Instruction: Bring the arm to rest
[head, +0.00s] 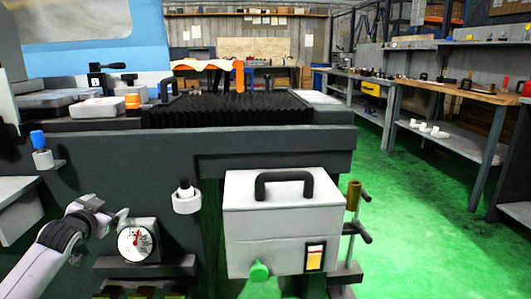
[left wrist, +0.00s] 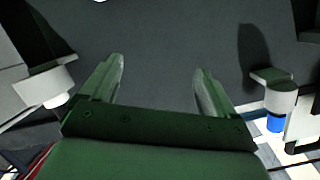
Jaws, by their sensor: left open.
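My left arm (head: 55,245) comes in from the left in the head view. Its left gripper (head: 118,217) is in front of the dark grey grinder body (head: 130,175), just left of a round dial gauge (head: 135,244). In the left wrist view the two fingers of the left gripper (left wrist: 158,75) stand well apart. Nothing is between them, only the plain dark grey surface (left wrist: 165,30) beyond. I cannot tell the exact gap to that surface. My right gripper is in neither view.
A blue-topped knob (head: 39,140) and a black knob in a white holder (head: 186,197) stick out from the machine front. A light grey box (head: 282,222) with a black handle stands right of them. Green floor (head: 420,215) is open at the right, before the workbenches (head: 455,92).

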